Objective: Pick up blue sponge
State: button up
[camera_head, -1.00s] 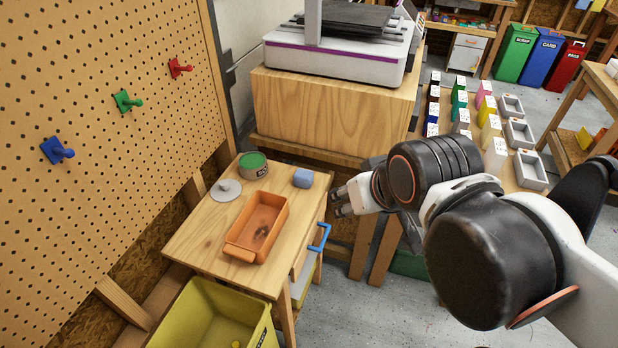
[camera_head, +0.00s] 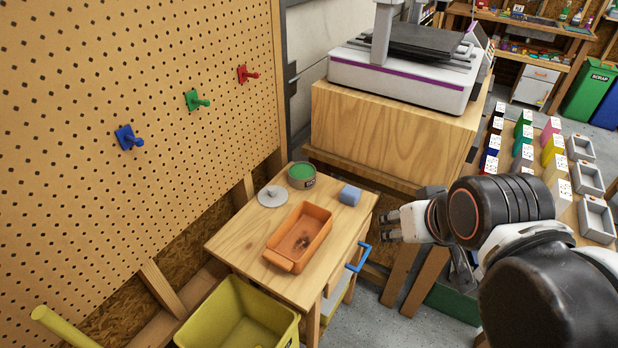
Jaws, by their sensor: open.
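The blue sponge (camera_head: 350,194) is a small block near the far right corner of the small wooden table (camera_head: 240,235). My gripper (camera_head: 388,227) is to the right of the table, just past its right edge, with its fingers pointing left. It is open and empty. A gap separates it from the sponge. The sponge is fully visible, with nothing on it.
An orange tray (camera_head: 321,219) with a dark stain, a green-topped round tin (camera_head: 302,176) and a grey lid (camera_head: 271,196) share the table. A blue handle (camera_head: 359,257) juts from its right side. A yellow bin (camera_head: 240,309) stands in front. A printer (camera_head: 400,80) sits on a wooden box behind.

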aim_at(350, 195)
jog(key=i+l, duration=0.8)
jog(key=u, duration=0.05)
